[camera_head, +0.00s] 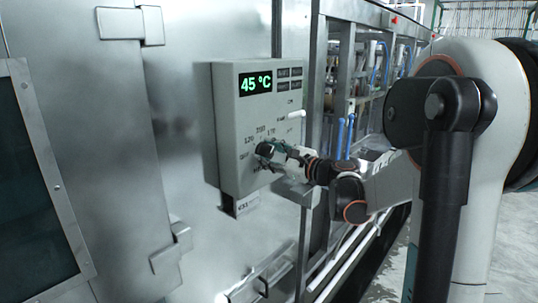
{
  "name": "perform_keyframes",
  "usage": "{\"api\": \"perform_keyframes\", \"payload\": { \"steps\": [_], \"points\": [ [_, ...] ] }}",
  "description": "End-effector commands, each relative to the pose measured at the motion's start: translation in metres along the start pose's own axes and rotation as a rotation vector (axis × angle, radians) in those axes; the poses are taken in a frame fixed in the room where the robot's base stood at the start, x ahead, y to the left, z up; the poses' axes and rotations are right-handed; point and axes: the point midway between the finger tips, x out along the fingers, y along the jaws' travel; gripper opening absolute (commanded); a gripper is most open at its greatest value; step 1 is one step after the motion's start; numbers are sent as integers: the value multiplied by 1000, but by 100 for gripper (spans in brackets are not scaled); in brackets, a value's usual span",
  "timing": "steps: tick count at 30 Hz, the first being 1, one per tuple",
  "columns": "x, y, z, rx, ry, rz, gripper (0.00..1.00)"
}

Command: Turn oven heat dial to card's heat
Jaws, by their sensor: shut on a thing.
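The oven's control box (226,130) is a pale grey panel on the steel wall. Its green display (255,83) reads 45 °C. Small dark numbers, seemingly 120 and 170 among them, ring the heat dial's place on the lower front. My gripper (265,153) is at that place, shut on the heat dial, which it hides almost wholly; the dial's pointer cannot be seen. A small white card (247,204) hangs under the box; its print is too small to read surely.
A white lever-like piece (296,114) sticks out of the box above my gripper. Steel door hinges (172,250) and a dark window (38,190) are at left. A metal frame with blue pipes (341,138) stands behind my arm. Free floor shows at far right.

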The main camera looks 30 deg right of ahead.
Motion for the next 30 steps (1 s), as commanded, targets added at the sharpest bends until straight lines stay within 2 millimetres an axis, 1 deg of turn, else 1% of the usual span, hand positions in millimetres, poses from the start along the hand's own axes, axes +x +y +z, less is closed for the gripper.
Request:
{"api": "perform_keyframes", "payload": {
  "steps": [15, 16, 17, 18, 27, 30],
  "points": [
    [0, 1, -1, 17, 2, 1, 18],
    [0, 1, -1, 17, 2, 1, 46],
    [0, 1, -1, 17, 2, 1, 53],
    [0, 1, -1, 17, 2, 1, 62],
    [0, 0, 0, 17, 1, 1, 62],
    [-3, 0, 0, 18, 1, 0, 62]
  ]
}}
